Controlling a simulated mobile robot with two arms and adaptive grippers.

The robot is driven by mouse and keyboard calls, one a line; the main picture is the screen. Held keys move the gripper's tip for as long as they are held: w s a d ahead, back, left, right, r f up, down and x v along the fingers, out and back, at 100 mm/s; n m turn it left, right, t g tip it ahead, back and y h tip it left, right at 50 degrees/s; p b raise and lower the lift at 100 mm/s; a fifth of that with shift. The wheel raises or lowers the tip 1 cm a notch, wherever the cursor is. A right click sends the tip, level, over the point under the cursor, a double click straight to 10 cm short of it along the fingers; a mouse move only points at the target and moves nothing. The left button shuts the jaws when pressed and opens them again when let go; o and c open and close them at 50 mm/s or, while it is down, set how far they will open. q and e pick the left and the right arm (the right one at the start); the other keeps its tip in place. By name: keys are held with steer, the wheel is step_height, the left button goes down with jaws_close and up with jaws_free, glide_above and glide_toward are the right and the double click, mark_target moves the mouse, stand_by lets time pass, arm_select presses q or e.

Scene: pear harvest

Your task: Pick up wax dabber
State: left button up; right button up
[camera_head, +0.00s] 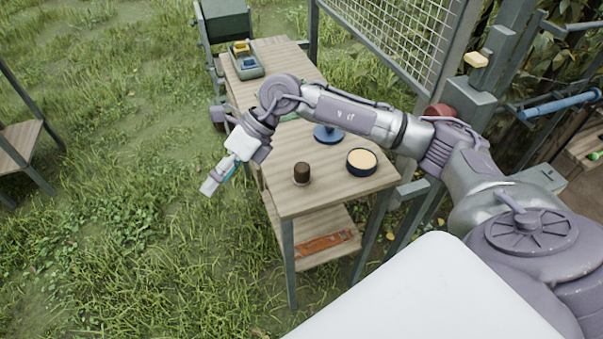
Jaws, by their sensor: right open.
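A short dark brown cylinder (301,173), which looks like the wax dabber, stands upright on the near part of the wooden table (335,199). To its right is a round dark tin (361,162) with a cream, wax-like top. My right gripper (211,186) is open and hangs past the table's left edge, over the grass, to the left of the brown cylinder and apart from it. Nothing shows between its fingers. My right arm reaches across above the table and hides part of its middle. My left gripper is out of view.
A blue round-based stand (328,134) is on the table behind the brown cylinder, partly hidden by my arm. A grey tray with yellow and blue items (245,62) is at the far end. An orange item (326,242) lies on the lower shelf. A wire mesh panel (390,35) stands behind.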

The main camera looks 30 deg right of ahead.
steer(key=w+d+h, duration=0.2)
steer(key=d+h, duration=0.2)
steer(key=d, duration=0.5)
steer(key=r+m+h, duration=0.1)
steer(key=h, duration=0.3)
glide_above(302, 166)
steer(key=shift+g+h, duration=0.4)
steer(key=f, duration=0.2)
steer(key=f+p, duration=0.1)
steer(key=f, duration=0.4)
steer(key=shift+s+d+f+p, duration=0.1)
steer(key=shift+s+d+p, duration=0.05)
steer(key=shift+s+p, duration=0.2)
steer(key=shift+f, duration=0.25)
steer(key=shift+w+f+p, duration=0.1)
steer(key=shift+f+p, duration=0.35)
steer(key=shift+f, duration=0.15)
steer(key=f, duration=0.2)
steer(key=f+p, duration=0.1)
steer(key=shift+w+a+f, duration=0.15)
steer(key=shift+a+f, duration=0.1)
steer(key=shift+f, duration=0.4)
steer(key=c, duration=1.2)
steer(key=shift+r, duration=0.2)
